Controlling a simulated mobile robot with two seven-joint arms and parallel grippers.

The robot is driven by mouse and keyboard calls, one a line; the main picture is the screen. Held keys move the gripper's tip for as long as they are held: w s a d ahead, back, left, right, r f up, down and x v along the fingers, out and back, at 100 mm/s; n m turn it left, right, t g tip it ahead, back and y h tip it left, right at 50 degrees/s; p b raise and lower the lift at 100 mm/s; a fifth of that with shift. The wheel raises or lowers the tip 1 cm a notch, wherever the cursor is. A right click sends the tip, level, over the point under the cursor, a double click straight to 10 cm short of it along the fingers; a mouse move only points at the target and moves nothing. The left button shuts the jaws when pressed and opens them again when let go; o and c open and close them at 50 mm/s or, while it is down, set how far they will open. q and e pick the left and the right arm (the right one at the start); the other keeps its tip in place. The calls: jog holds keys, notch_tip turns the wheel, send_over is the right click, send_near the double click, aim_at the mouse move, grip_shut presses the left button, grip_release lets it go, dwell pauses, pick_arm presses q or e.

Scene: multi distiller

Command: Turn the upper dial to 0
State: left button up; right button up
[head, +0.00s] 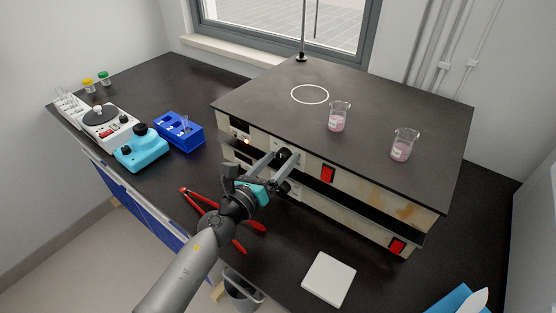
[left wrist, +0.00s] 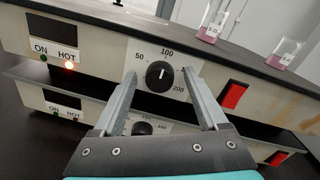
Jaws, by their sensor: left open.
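The upper dial (head: 284,154) is a black round knob on the front of the upper heating unit. In the left wrist view the upper dial (left wrist: 160,76) has its white mark pointing up, near the printed 100, with 50 to its left and 200 to its right. My left gripper (head: 281,161) is open in front of the unit. In the left wrist view its two fingers (left wrist: 161,84) stand on either side of the dial. I cannot tell whether they touch it. The lower dial (left wrist: 143,128) shows partly behind the gripper. My right gripper is not in view.
Two beakers with pink liquid (head: 338,117) (head: 404,145) stand on the unit's top. A red switch (head: 328,174) sits right of the dial. Red-handled tongs (head: 196,198) lie by my left arm. A white pad (head: 328,279) lies in front. The HOT light (left wrist: 68,65) glows.

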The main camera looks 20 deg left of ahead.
pick_arm(q)
jog(key=shift+c, duration=0.3)
grip_shut()
dwell(0.3)
